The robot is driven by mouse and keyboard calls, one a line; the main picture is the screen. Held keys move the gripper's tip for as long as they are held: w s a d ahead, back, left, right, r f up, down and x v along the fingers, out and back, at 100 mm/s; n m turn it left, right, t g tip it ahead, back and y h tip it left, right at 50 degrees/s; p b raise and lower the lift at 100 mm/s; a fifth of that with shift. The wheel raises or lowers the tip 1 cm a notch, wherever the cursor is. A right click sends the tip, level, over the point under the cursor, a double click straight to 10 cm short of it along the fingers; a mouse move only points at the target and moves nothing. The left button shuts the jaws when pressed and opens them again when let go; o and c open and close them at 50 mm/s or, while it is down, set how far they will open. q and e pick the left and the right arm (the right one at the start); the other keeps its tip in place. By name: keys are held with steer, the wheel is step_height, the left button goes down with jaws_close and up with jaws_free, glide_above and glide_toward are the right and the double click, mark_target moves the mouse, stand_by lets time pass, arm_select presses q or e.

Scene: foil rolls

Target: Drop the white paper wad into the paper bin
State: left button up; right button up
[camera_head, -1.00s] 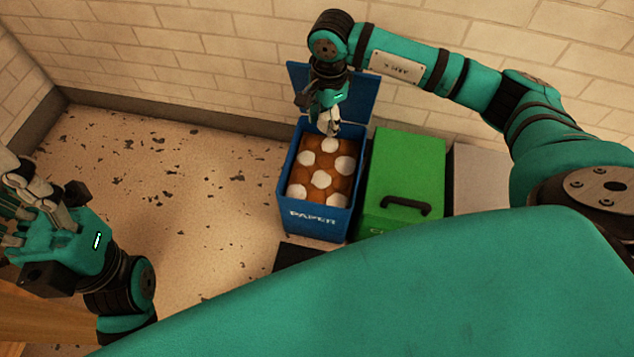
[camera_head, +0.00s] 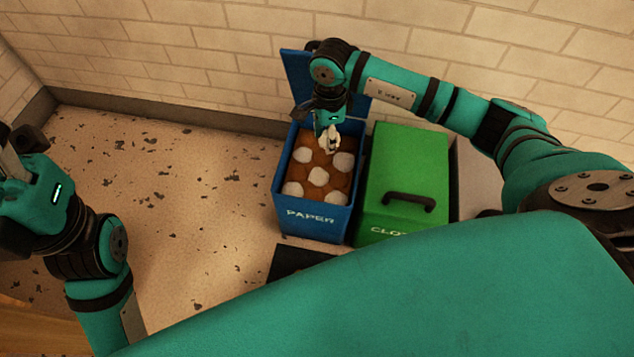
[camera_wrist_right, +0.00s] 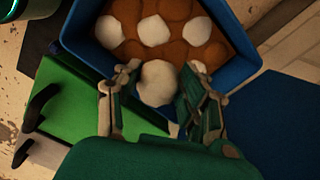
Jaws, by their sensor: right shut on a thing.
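The blue paper bin (camera_head: 318,218) stands open near the wall, its lid tilted back, with "PAPER" on its front. Inside are a brown filling and several white wads. My right gripper (camera_head: 330,140) points down over the back part of the bin opening. In the right wrist view its fingers (camera_wrist_right: 160,92) are around the white paper wad (camera_wrist_right: 158,83), with the bin's contents behind it. The fingers partly hide the wad in the head view. My left gripper (camera_head: 12,165) is at the left edge, partly cut off; its fingertips cannot be made out.
A green bin (camera_head: 408,175) with a closed lid and black handle stands directly right of the paper bin. A grey bin (camera_head: 470,180) is partly hidden beyond it. A brick wall (camera_head: 200,60) runs behind. The speckled floor (camera_head: 190,200) to the left is clear.

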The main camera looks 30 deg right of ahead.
steer(key=shift+f, duration=0.1)
steer(key=o, duration=0.9)
step_height(320, 180, up, 12)
steer(key=shift+r, duration=0.15)
